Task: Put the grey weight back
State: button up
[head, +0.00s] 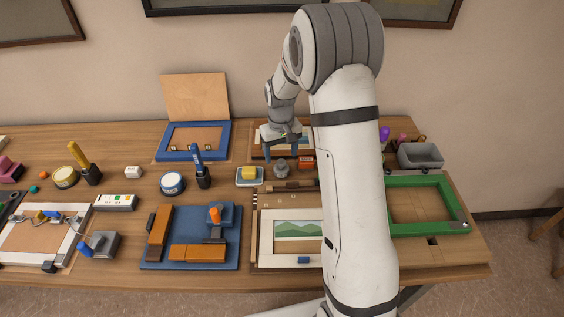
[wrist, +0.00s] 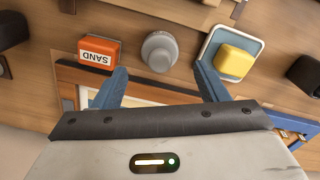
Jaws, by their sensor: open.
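The grey weight (head: 281,165) is a small round knobbed piece standing on the wooden table. In the wrist view the grey weight (wrist: 159,52) lies ahead of my fingertips, roughly midway between them and apart from both. My gripper (head: 281,139) has blue fingers and hangs just behind the weight in the head view. In the wrist view my gripper (wrist: 160,72) is open, with nothing between its fingers.
An orange SAND block (wrist: 99,50) and a yellow sponge (wrist: 235,61) on a white-and-blue tray (wrist: 209,48) flank the weight. A picture frame (head: 258,237) lies in front. A green frame (head: 431,232) and grey bin (head: 421,155) are at right.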

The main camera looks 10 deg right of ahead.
aim_at(281, 161)
jog(key=s+r+t, duration=0.1)
jog(key=s+r, duration=0.3)
jog(key=r, duration=0.3)
jog(key=s+r, duration=0.4)
jog(key=r, duration=0.3)
jog(key=s+r+m+t, duration=0.2)
jog(key=s+r, duration=0.1)
jog(key=s, duration=1.7)
jog(key=shift+s+d+r+b, duration=0.15)
jog(key=shift+s+b, duration=0.2)
jog(key=shift+b, duration=0.1)
